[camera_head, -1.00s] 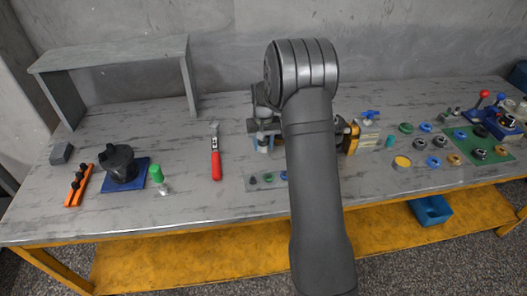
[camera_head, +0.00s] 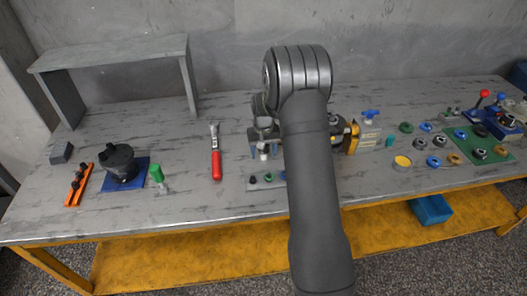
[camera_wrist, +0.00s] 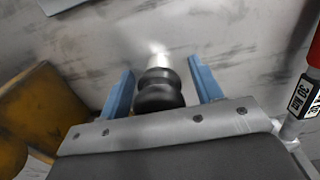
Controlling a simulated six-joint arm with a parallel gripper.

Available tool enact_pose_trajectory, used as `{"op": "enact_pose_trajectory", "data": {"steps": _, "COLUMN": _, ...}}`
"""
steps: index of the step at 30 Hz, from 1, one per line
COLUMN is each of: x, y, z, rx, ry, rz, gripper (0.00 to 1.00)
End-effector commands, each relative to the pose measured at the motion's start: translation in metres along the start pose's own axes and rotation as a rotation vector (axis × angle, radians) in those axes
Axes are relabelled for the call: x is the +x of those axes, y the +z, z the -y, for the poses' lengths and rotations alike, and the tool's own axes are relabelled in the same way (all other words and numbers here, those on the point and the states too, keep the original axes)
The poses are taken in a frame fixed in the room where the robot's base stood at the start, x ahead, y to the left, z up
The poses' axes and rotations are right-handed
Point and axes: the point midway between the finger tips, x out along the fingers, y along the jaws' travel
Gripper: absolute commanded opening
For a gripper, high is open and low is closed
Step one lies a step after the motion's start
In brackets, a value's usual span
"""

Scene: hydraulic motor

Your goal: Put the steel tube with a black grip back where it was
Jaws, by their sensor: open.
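The steel tube with a black grip (camera_wrist: 158,92) shows in the wrist view between my two blue fingertips. Its black ribbed grip is toward my gripper and its bright steel end points away toward the grey tabletop. My gripper (camera_wrist: 160,90) is open, with a gap visible on each side of the grip. In the head view my gripper (camera_head: 264,150) is low over the middle of the bench, partly behind my arm. The tube there is small and hard to make out. Whether its far end touches the bench or sits in something cannot be told.
A red-handled tool (camera_head: 216,163) lies left of my gripper. A yellow-and-grey fixture (camera_head: 353,138) stands to the right.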

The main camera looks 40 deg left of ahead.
Motion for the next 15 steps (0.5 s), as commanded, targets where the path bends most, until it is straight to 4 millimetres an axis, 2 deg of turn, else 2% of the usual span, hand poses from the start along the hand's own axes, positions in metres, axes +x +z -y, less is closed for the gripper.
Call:
{"op": "enact_pose_trajectory", "data": {"steps": 5, "x": -0.009, "y": 0.000, "z": 0.000, "rx": 0.000, "ry": 0.000, "rz": -0.001, "gripper": 0.59}}
{"op": "enact_pose_trajectory", "data": {"steps": 15, "x": -0.079, "y": -0.001, "z": 0.000, "rx": 0.000, "ry": 0.000, "rz": -0.004, "gripper": 0.59}}
